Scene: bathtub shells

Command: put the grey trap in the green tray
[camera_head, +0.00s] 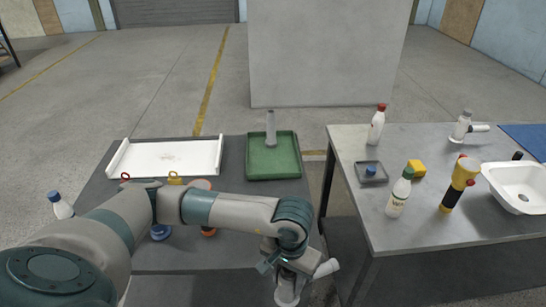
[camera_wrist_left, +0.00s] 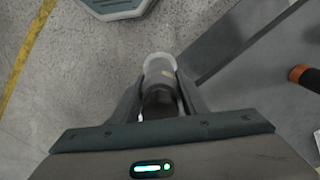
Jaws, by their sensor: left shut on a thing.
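My left gripper (camera_head: 288,268) is shut on a pale grey trap with a short side pipe (camera_head: 326,268). It holds the trap off the near right side of the left table, over the gap between the tables. In the left wrist view the trap (camera_wrist_left: 159,72) sits between the two fingers, its light round rim facing away. The green tray (camera_head: 258,173) is at the back right of the left table, beyond my arm. A grey upright tube-like piece (camera_head: 271,128) stands in it. My right gripper is not in view.
A white tray (camera_head: 120,160) lies left of the green tray. A white bottle with a blue cap (camera_head: 61,206) stands at the left.

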